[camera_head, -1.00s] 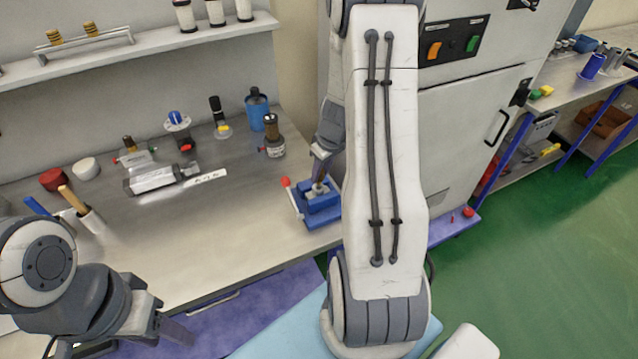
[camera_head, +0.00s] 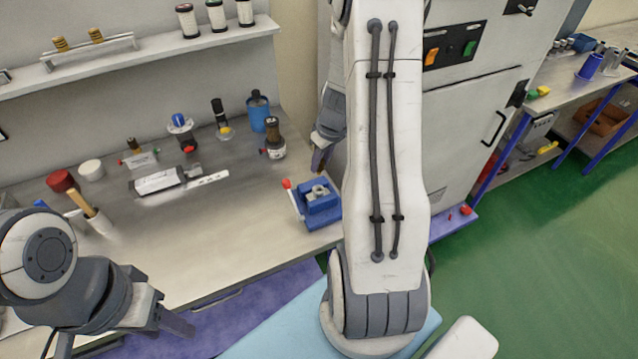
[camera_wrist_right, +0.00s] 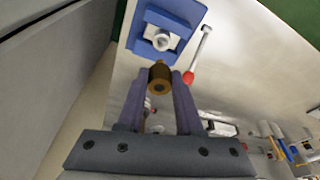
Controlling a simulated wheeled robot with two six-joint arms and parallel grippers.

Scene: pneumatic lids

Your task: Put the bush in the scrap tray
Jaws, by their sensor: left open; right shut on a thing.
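The bush (camera_wrist_right: 160,77), a small brown-bronze cylinder, is between the fingers of my right gripper (camera_wrist_right: 162,82) in the right wrist view. The gripper is shut on it. A blue vise (camera_wrist_right: 150,48) with a pale round fitting is just beyond the bush; the bush looks clear of it. In the head view my right gripper (camera_head: 318,160) is above the same vise (camera_head: 322,212), partly behind my arm, and the bush cannot be made out there. My left gripper (camera_head: 172,322) is open and empty at the lower left. I cannot pick out the scrap tray.
The bench front middle is clear. A grey cabinet (camera_head: 470,110) is at right.

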